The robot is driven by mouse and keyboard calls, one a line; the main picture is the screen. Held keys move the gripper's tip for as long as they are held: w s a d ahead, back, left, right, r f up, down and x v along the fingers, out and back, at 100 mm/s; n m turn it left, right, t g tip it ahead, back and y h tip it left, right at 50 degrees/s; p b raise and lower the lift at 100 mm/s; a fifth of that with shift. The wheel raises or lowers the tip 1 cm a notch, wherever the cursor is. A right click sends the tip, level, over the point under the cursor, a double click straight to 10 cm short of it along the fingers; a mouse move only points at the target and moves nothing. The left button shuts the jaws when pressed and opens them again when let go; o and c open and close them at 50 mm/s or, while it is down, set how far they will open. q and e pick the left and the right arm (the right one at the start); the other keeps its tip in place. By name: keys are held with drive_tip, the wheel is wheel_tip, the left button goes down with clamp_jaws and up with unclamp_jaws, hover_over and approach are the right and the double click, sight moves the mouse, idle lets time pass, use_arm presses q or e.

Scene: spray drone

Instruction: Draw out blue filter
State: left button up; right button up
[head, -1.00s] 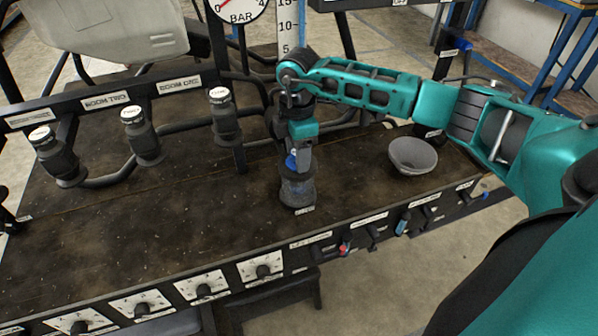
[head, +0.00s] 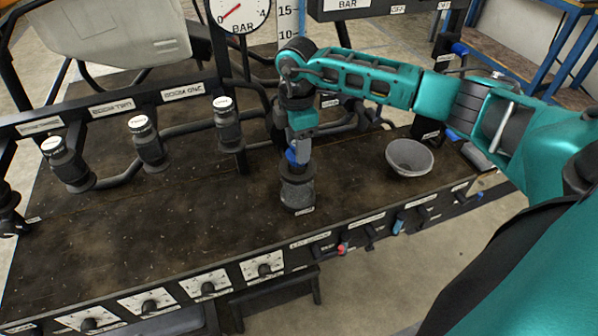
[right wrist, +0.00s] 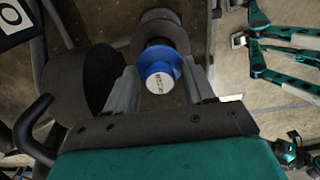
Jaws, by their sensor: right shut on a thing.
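The blue filter (head: 297,157) shows as a blue cap with a pale lettered top in the right wrist view (right wrist: 160,72). It stands over a grey cylindrical housing with a dark rim (head: 297,194) near the bench's front edge. My right gripper (head: 299,150) points down from above, shut on the blue filter, with one finger on each side of the cap. The filter's lower part is hidden, so I cannot tell how far it sits in the housing. My left gripper is not in view.
A grey bowl (head: 410,157) stands right of the housing on the dark bench (head: 190,215). Several black capped fittings (head: 148,143) hang from the labelled rail (head: 110,107) at left. Knobs (head: 208,288) and small levers line the front edge. A pressure gauge (head: 238,14) stands behind.

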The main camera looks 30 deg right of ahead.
drive_tip(key=shift+r+p, duration=0.8)
drive_tip(key=shift+r, duration=0.3)
drive_tip(key=shift+r+p, duration=2.5)
drive_tip(key=shift+r, duration=0.5)
